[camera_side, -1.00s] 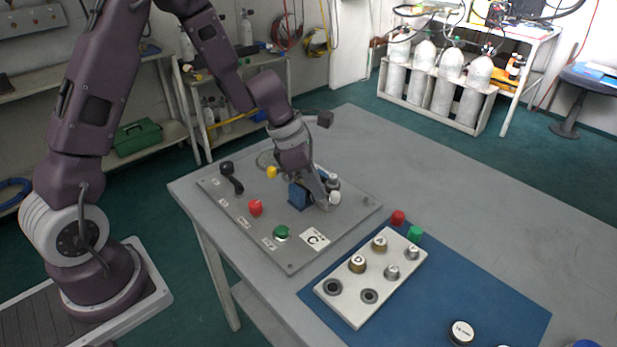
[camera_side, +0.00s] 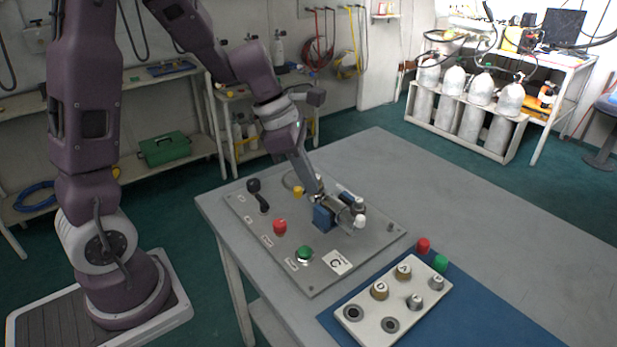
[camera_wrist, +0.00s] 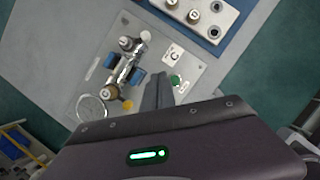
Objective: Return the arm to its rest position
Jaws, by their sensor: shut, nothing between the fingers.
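My gripper (camera_side: 316,190) is above the grey panel (camera_side: 310,281) in the side view, by the blue clamp (camera_side: 323,217) of a metal valve assembly. Its fingers also show in the wrist view (camera_wrist: 158,80). They are shut and hold nothing. In the wrist view the valve assembly (camera_wrist: 124,70), with blue clamps, lies left of my fingers, and the green knob (camera_wrist: 176,80) lies to their right. From the side view I cannot tell how far the fingertips are above the panel.
The panel also bears a red knob (camera_side: 280,227), yellow knob (camera_side: 298,191), black lever (camera_side: 257,195) and white knob (camera_side: 360,222). A white block (camera_side: 362,332) with several fittings stands on a blue mat (camera_side: 470,300). The table's far right is clear.

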